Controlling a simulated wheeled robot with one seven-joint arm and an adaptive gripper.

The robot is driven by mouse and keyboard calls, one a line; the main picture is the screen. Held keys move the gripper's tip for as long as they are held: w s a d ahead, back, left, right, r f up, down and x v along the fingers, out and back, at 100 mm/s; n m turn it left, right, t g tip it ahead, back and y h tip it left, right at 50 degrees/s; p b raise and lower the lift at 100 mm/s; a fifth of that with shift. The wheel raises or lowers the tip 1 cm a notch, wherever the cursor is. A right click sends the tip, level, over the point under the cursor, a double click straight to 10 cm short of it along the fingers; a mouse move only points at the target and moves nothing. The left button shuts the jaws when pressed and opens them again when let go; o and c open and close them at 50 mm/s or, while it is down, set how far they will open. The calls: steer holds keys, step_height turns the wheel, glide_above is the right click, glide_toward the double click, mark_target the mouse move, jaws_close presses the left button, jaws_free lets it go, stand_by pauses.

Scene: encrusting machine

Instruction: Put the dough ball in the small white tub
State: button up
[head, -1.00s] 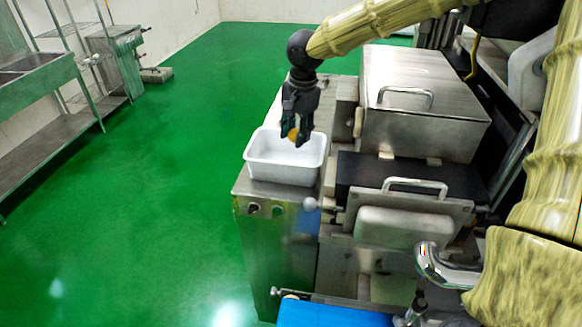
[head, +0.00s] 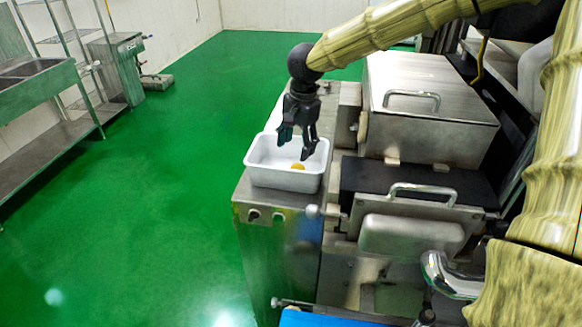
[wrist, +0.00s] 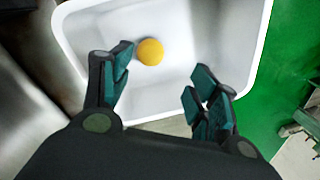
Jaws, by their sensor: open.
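The small white tub (head: 262,172) stands on the steel ledge of the machine, and it fills much of the wrist view (wrist: 200,100). The yellow-orange dough ball (head: 298,166) is inside the tub; in the wrist view the ball (wrist: 150,52) shows whole against the white floor. My gripper (head: 296,150) is just above the tub, pointing down, with its fingers spread and empty. In the wrist view the open fingers (wrist: 160,78) are on both sides, and the ball lies beyond the left fingertip, apart from it as far as I can tell.
The steel machine (head: 425,100) with handled covers stands right of the tub. A blue belt (head: 325,318) is at the bottom edge. A sink bench (head: 45,85) stands far left. The green floor (head: 150,190) left of the machine is clear.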

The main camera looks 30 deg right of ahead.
steer(key=shift+s+r, duration=0.15)
steer(key=shift+r, duration=0.05)
steer(key=shift+a+r, duration=0.1)
steer(key=shift+r, duration=0.1)
step_height(320, 180, up, 11)
steer(key=shift+s+d, duration=0.35)
steer(key=shift+d, duration=0.05)
steer(key=shift+f, duration=0.15)
